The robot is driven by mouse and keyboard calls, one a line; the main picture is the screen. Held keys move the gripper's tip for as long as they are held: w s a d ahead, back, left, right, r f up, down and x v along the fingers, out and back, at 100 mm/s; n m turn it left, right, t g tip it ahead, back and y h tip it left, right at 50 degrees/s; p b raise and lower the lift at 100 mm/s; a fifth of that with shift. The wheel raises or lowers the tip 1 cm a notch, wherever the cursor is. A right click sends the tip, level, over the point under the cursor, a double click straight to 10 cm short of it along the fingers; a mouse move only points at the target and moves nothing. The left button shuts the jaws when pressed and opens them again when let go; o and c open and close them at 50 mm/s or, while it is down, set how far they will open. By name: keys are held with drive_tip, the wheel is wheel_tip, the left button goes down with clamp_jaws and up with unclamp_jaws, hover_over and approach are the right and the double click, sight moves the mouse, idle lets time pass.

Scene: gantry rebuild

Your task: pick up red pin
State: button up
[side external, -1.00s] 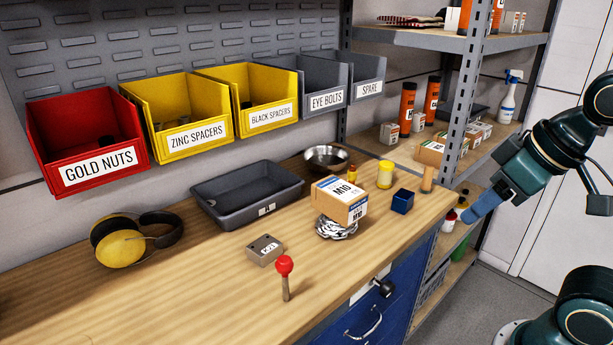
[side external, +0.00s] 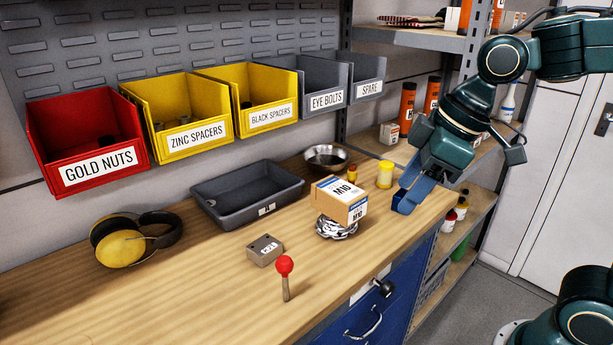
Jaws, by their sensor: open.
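The red pin (side external: 284,267) has a round red head on a thin brownish stem. It stands upright on the front part of the wooden bench, in front of a small grey-brown block (side external: 264,250). My gripper (side external: 416,168) is open with nothing seen between its blue fingers. It is over the right end of the bench, well to the right of the pin and higher up.
An M10 carton (side external: 338,203) rests on a shiny metal piece (side external: 336,229) between pin and gripper. Behind are a grey tray (side external: 205,195), a metal bowl (side external: 327,158) and a yellow cylinder (side external: 385,174). Yellow earmuffs (side external: 122,247) lie left.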

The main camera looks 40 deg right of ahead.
drive_tip(key=w+a+f+n+g+y, duration=0.1)
drive_tip(key=w+a+f+n, duration=0.1)
drive_tip(key=w+a+n, duration=0.3)
drive_tip(key=n+g+y, duration=0.2)
drive_tip(key=n, duration=0.2)
approach(285, 281)
drive_tip(key=shift+w+x, duration=0.1)
drive_tip(key=shift+x, duration=1.25)
drive_tip(key=shift+w+x, duration=0.15)
drive_tip(key=shift+x, duration=1.25)
drive_tip(key=shift+a+h, duration=0.2)
drive_tip(key=shift+h, duration=0.1)
drive_tip(key=shift+x, duration=2.45)
drive_tip(key=c, duration=1.1)
